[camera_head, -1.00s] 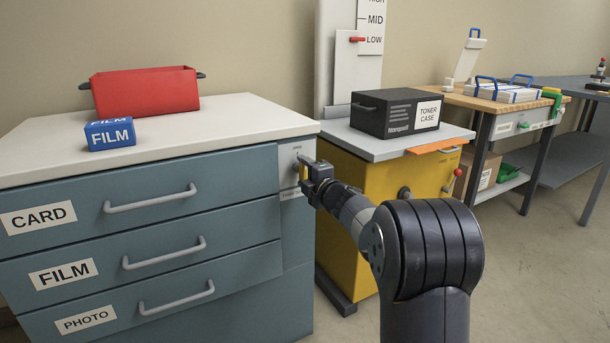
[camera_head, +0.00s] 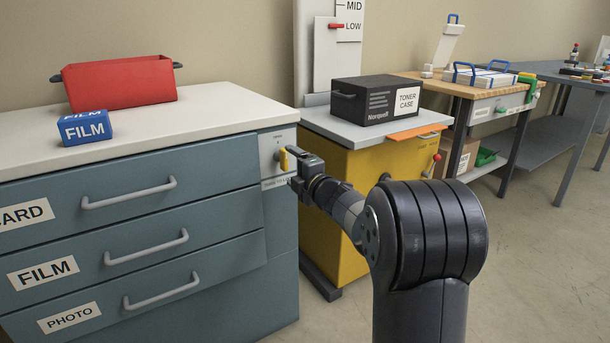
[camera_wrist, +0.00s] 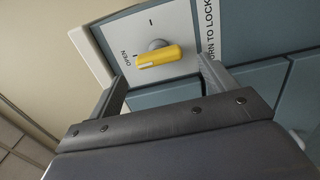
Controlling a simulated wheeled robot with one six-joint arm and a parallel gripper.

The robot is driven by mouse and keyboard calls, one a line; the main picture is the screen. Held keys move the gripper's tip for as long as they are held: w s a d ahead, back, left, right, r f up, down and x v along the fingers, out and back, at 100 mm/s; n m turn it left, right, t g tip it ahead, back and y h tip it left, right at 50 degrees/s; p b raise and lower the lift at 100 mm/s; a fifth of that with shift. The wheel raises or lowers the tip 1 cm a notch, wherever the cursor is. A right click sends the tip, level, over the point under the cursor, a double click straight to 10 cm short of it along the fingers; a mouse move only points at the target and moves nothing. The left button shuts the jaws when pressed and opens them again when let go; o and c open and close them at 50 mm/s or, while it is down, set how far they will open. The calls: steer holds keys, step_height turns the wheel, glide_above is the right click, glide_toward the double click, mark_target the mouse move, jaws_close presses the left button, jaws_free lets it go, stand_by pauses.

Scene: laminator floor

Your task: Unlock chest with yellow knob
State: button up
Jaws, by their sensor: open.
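The blue-grey drawer chest (camera_head: 150,240) stands at the left, with drawers labelled CARD, FILM and PHOTO, all shut. A light lock plate at its top right corner carries the yellow knob (camera_head: 284,160). In the wrist view the yellow knob (camera_wrist: 158,56) sits on a grey round hub. Its bar lies nearly level in the picture, with one end towards the word OPEN; "TURN TO LOCK" is printed beside it. My gripper (camera_head: 297,163) is just in front of the plate. In the wrist view my gripper's fingers (camera_wrist: 162,82) are open, one on each side below the knob, and apparently not gripping it.
A red bin (camera_head: 120,82) and a blue FILM box (camera_head: 85,128) stand on the chest top. Right of the chest is a yellow cabinet (camera_head: 345,180) bearing a black toner case (camera_head: 376,100). A wooden bench (camera_head: 440,87) stands further right. The floor at right is clear.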

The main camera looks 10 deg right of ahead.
mark_target(285, 162)
steer(key=p+v, duration=0.1)
steer(key=v, duration=0.5)
steer(key=shift+s, duration=0.3)
steer(key=shift+w, duration=0.1)
steer(key=b+x, duration=0.2)
steer(key=x, duration=0.7)
steer(key=shift+x, duration=0.85)
steer(key=shift+d, duration=0.1)
